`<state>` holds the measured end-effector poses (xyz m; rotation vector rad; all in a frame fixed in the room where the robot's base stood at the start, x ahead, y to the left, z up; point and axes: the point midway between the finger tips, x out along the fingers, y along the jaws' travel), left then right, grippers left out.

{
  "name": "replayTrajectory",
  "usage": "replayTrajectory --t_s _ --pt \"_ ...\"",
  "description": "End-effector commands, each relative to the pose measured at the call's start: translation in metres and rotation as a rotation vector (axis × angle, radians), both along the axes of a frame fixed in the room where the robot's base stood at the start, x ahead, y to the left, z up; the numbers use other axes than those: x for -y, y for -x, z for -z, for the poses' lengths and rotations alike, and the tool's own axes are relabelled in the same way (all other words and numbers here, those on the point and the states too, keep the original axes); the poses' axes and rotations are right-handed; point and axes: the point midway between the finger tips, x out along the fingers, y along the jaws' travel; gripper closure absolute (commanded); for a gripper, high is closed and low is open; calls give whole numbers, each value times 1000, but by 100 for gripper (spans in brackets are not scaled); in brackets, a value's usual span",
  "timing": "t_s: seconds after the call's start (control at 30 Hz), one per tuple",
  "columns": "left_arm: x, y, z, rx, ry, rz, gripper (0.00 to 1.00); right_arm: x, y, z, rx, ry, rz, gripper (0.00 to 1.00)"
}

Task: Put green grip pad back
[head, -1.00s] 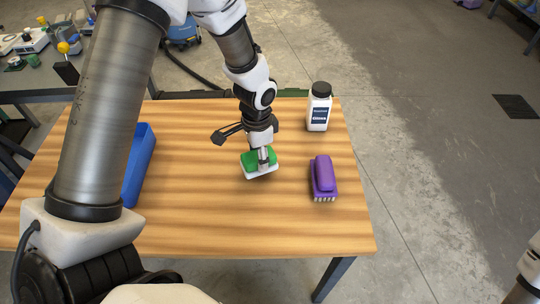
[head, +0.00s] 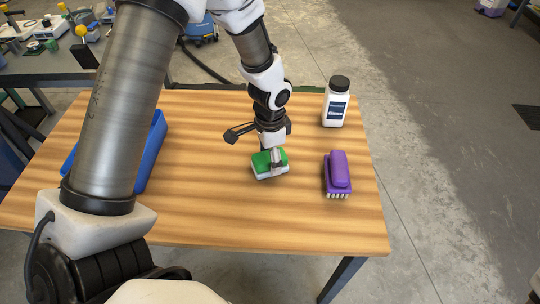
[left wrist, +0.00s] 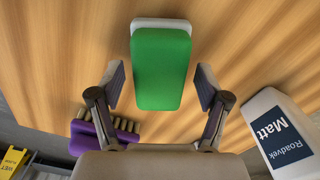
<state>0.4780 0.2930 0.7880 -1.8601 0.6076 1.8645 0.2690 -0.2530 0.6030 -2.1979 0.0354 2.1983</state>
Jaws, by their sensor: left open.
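The green grip pad (head: 262,161), a green block on a white base, lies on the wooden table. It also shows in the left wrist view (left wrist: 162,68), with its white base edge at the far end. My left gripper (head: 275,158) is right at the pad from above and hides part of it in the head view. In the left wrist view my left gripper (left wrist: 160,84) is open, with one finger on each side of the green block and gaps between. My right gripper is not in view.
A purple brush (head: 337,174) lies right of the pad. A white bottle with a black cap (head: 336,104) stands at the table's back right. A blue tray (head: 153,150) is at the left, partly behind my left arm. The table's front middle (head: 250,215) is clear.

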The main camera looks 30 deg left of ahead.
Motion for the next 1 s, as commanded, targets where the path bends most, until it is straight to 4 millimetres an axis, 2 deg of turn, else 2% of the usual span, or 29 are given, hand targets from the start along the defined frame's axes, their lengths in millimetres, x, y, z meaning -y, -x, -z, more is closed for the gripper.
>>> replayTrajectory --t_s 0.17,0.4,0.53,0.7,1.0 --pt "0 -1 -28 6 1 0 24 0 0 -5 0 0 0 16" --pt "0 -2 -91 6 0 -1 24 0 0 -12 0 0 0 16" --pt "0 -1 -114 4 -1 -1 24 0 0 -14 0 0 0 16" --pt "0 -1 -123 1 1 -1 24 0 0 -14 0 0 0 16" --pt "0 -1 -122 0 0 0 24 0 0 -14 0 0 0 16"
